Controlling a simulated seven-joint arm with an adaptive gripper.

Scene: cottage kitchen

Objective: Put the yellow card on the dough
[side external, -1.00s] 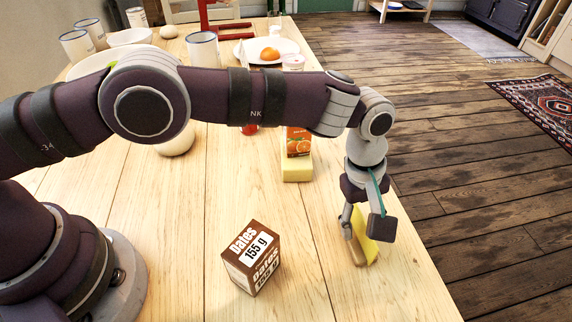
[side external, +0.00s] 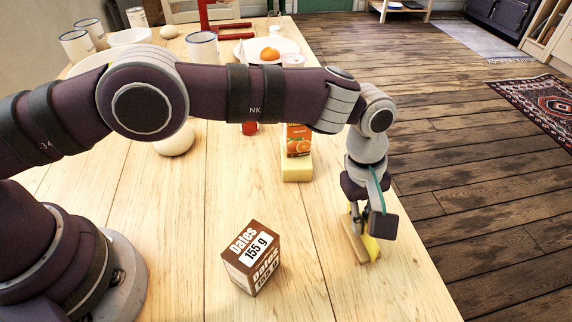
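The yellow card (side external: 371,247) stands at a wooden block (side external: 350,238) near the table's right edge. My gripper (side external: 367,222) points down over the block, with its fingers close together around the card's upper part. It looks shut on the card, though the near finger hides the contact. The card's lower part shows beneath the fingers, still at the block. A pale round lump, which looks like the dough (side external: 176,143), lies on the table behind my arm, to the left of my gripper. My arm hides part of its top.
A dates box (side external: 252,258) stands in front, left of my gripper. A yellow block (side external: 297,168) and an orange carton (side external: 298,140) stand farther back. Mugs, bowls and a plate (side external: 287,46) crowd the far end. The table between the dates box and the lump is clear.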

